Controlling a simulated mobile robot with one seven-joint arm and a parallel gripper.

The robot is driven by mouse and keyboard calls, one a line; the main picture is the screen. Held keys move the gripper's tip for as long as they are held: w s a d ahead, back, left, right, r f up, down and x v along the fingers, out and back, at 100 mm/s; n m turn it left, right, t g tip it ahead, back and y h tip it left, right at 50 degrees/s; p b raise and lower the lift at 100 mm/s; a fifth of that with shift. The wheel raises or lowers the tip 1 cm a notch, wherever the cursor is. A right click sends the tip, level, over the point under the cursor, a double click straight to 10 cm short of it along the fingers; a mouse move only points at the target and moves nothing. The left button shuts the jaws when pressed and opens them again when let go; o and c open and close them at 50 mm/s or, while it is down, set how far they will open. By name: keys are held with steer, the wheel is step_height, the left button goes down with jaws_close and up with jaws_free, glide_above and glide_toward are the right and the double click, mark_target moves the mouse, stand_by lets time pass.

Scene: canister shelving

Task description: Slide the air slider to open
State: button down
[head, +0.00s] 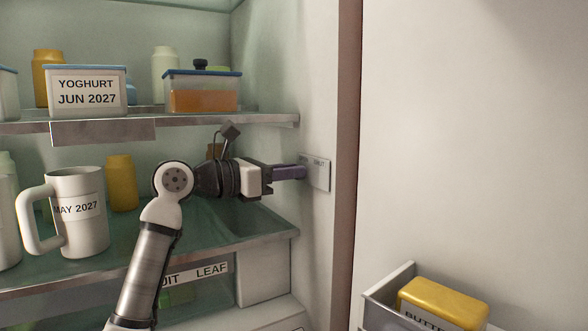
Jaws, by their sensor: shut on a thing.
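The air slider (318,173) is a small pale plate with tiny, hard-to-read lettering on the fridge's right inner wall. My gripper (298,172) reaches to it from the left, with its purplish fingers level against the plate's left part. The fingers are shut on the slider. The part between them is hidden by the fingers, and I cannot tell how far along the slider stands.
Above is a glass shelf (200,121) with a yoghurt box (85,92) and an orange-filled box (203,92). Left of my arm are a white mug (80,225) and a yellow canister (122,183). The door bin (385,312) holds butter (443,301).

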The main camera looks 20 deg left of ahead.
steer(key=shift+a+r, duration=0.15)
steer(key=shift+a, duration=0.05)
steer(key=c, duration=1.3)
jaws_free()
steer(key=shift+w, duration=0.15)
steer(key=b+v, duration=0.3)
steer(key=v, duration=1.1)
